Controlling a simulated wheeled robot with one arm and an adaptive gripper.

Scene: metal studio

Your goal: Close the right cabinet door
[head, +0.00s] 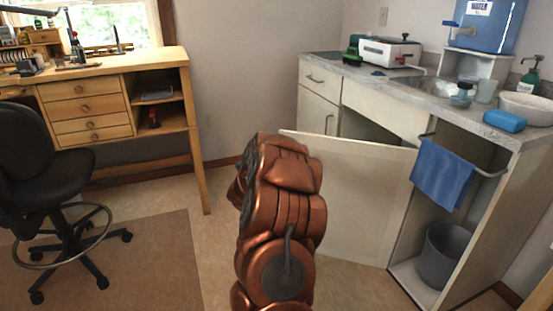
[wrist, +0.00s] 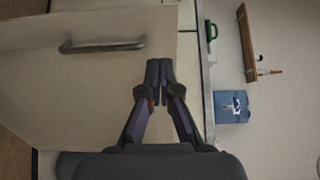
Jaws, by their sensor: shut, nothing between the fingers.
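The right cabinet door (head: 357,195) stands swung open to the left of the cabinet (head: 481,245), in the head view. The cabinet's right compartment is exposed. In the wrist view a pale door panel (wrist: 60,85) with a metal bar handle (wrist: 102,45) fills the left side. My gripper (wrist: 158,65) is shut and empty, with its fingertips in front of the panel near its right edge. I cannot tell whether they touch it. In the head view my copper arm covers the door's left part, and my gripper is hidden.
A grey bin (head: 447,257) stands in the open compartment, and a blue towel (head: 443,174) hangs from a bar above. The counter (head: 430,95) holds a blue water container (head: 490,25). A wooden desk (head: 186,95) and black chair (head: 25,160) are at left. Floor lies between.

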